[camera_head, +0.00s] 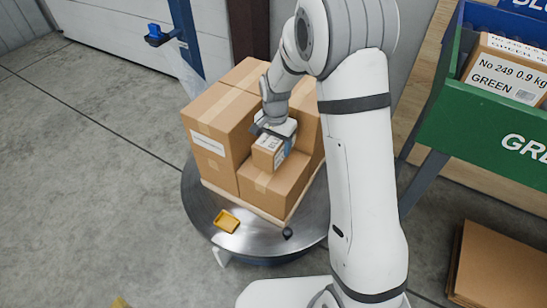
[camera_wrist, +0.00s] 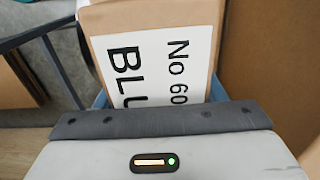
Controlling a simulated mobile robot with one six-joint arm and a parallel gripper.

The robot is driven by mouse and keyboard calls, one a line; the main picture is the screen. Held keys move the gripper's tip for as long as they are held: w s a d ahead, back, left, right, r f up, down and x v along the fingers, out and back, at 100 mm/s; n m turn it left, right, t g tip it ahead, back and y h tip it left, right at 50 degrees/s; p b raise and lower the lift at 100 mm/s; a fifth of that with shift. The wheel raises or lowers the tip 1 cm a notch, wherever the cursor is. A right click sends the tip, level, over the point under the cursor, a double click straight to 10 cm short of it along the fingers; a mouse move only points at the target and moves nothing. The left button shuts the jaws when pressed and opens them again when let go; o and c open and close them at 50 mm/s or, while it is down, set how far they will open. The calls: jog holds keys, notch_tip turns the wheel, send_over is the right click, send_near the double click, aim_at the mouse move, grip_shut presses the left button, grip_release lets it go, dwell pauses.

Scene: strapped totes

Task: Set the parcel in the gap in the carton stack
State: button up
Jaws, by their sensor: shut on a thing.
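The parcel (camera_head: 268,152) is a small brown box with a white label. In the wrist view the parcel (camera_wrist: 155,60) shows "No 60" and "BLU" on the label, cut off by my gripper. My gripper (camera_head: 276,134) is shut on it from above; blue finger edges show on both sides in the wrist view. The carton stack (camera_head: 212,120) has taller cartons at the left, back and right. The gap is at its front corner, above a lower carton (camera_head: 272,188). The parcel is in this gap, at or just above the lower carton's top; I cannot tell whether they touch.
The stack stands on a wooden pallet (camera_head: 243,206) on a round metal turntable (camera_head: 195,207). A yellow tray-like piece (camera_head: 227,221) lies on the turntable's front. A green tote (camera_head: 480,125) holding a "GREEN" parcel (camera_head: 504,72) is at right. Flat cardboard (camera_head: 500,265) lies below it.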

jog(key=shift+f+b, duration=0.75)
jog(key=shift+f, duration=1.6)
jog(key=shift+f, duration=0.2)
jog(key=o, duration=1.5)
jog(key=shift+r, duration=0.1)
